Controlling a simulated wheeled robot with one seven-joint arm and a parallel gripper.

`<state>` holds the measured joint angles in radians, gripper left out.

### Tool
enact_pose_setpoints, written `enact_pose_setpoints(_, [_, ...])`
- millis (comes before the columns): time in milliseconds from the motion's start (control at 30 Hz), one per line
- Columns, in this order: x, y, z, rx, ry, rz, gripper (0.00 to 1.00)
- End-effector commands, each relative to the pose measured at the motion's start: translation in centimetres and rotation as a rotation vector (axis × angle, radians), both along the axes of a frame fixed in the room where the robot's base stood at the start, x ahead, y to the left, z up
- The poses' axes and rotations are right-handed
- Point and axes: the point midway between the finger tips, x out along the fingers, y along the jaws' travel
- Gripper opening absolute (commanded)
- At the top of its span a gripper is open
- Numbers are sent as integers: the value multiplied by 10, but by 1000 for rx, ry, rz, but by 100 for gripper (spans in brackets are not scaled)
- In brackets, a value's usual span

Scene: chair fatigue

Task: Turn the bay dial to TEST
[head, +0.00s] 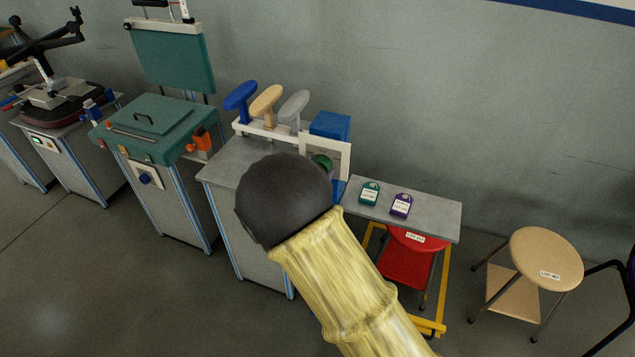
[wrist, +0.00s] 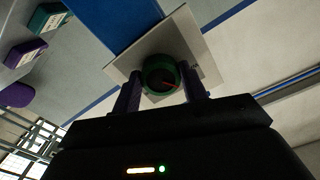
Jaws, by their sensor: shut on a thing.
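A round green dial (wrist: 161,75) with a dark face and a small orange mark sits on a white square plate (wrist: 190,40) in the wrist view. My gripper (wrist: 162,84) has one dark purple finger on each side of the dial and is shut on it. The lettering around the dial is too small to read, so I cannot tell which setting the mark points at. In the head view the green dial (head: 322,162) shows partly beside the dark, round end of my arm, on a white panel (head: 340,148).
A green tag (head: 369,193) and a purple tag (head: 401,205) lie on the grey shelf (head: 435,217). A red stool (head: 405,262) is below it, and a wooden stool (head: 545,255) stands at right.

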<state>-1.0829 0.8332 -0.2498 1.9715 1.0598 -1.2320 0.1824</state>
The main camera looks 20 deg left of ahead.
Motion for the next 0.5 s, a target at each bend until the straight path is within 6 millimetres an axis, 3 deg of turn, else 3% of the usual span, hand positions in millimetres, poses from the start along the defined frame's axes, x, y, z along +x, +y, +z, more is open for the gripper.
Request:
enact_pose_setpoints(33, [0, 0, -7, 48, -4, -1, 20])
enact_pose_setpoints(500, [0, 1, -5, 451, -35, -1, 20])
